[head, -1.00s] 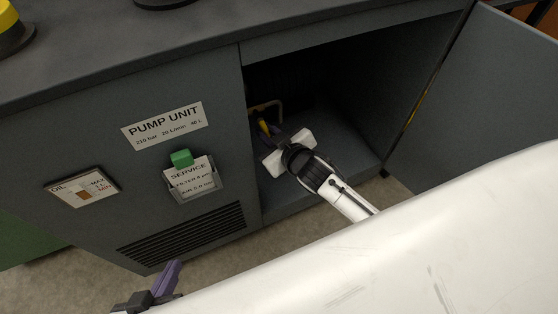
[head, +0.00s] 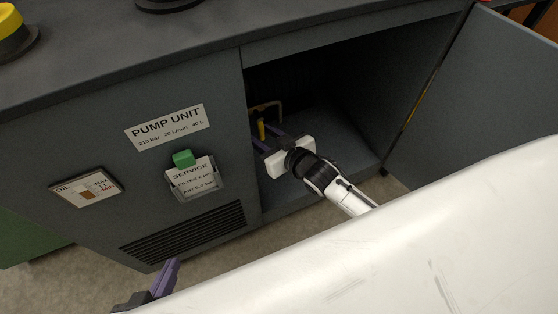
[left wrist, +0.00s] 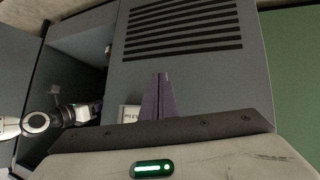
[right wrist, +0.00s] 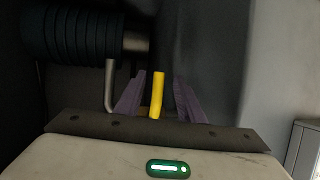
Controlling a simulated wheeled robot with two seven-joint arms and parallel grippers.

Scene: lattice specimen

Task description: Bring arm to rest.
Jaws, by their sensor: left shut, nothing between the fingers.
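My right gripper (head: 268,141) is inside the open pump cabinet (head: 342,140). Its purple fingers are spread apart. A yellow handle (head: 261,128) stands at their tips; in the right wrist view the yellow handle (right wrist: 157,95) shows between the open fingers (right wrist: 158,97), with gaps on both sides. My left gripper (head: 166,277) is low at the front left of the cabinet, apart from it. In the left wrist view its purple fingers (left wrist: 161,98) are together and empty. Much of my left arm is hidden behind my white body.
The cabinet door (head: 475,100) stands open at the right. Inside are a bent metal bar (right wrist: 110,85) and a dark ribbed cylinder (right wrist: 75,37). The front panel carries a service card holder (head: 194,180), a green block (head: 183,158) and a vent (head: 185,232).

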